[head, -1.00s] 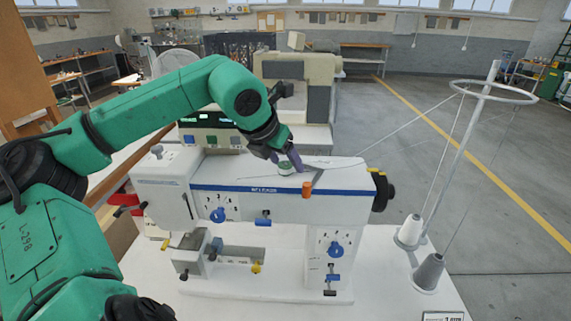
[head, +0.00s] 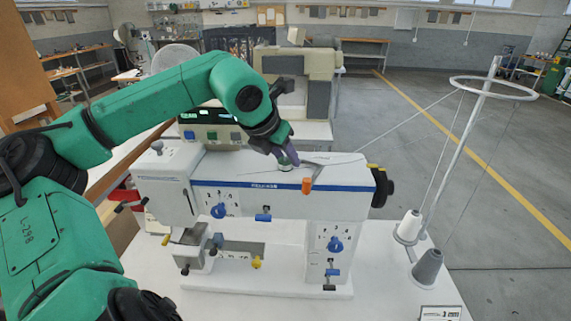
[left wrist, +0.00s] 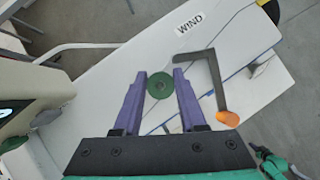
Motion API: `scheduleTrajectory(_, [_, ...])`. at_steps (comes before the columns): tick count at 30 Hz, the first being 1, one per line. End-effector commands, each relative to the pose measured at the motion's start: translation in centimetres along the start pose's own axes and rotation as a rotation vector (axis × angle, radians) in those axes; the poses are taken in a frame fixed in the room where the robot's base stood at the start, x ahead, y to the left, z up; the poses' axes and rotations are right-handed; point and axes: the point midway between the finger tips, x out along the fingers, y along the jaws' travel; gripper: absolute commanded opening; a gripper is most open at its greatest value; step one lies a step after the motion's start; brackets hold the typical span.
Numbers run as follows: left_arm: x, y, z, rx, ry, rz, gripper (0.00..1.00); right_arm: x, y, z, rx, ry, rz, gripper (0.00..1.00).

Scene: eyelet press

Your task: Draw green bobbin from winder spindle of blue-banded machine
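The white blue-banded machine (head: 160,185) stands on a white table in the head view. The green bobbin (left wrist: 160,86) sits on top of it and shows from above in the left wrist view, a dark hole or spindle end at its centre. In the head view it is mostly hidden by my fingers. My left gripper (left wrist: 159,74) is open, its two purple fingers on either side of the bobbin, with a narrow gap seen on each side. In the head view the left gripper (head: 287,160) is down at the machine top. My right gripper is not seen.
An orange-tipped lever (left wrist: 227,118) stands close beside the right finger, near a "WIND" label (left wrist: 190,23). A thread stand (head: 455,155) with cones rises at the right. A second machine (head: 300,85) is behind.

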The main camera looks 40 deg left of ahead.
Motion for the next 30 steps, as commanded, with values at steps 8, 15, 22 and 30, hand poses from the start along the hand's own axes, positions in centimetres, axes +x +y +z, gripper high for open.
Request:
scheduleTrajectory(8, [-0.3,0.0,0.2,0.000,0.000,0.000,0.00,-0.3,0.0,-0.1,0.000,0.000,0.000,0.00])
scheduleTrajectory(15, [-0.7,0.0,0.4,0.000,0.000,0.000,0.00,-0.7,0.0,-0.1,0.000,0.000,0.000,0.00])
scheduleTrajectory(22, [-1.0,0.0,0.7,0.000,0.000,-0.001,0.00,-1.0,0.0,-0.1,0.000,0.000,0.000,0.00])
scheduleTrajectory(30, [-1.5,0.0,1.0,0.000,0.000,0.000,0.00,-1.5,0.0,-0.2,0.000,0.000,0.000,0.00])
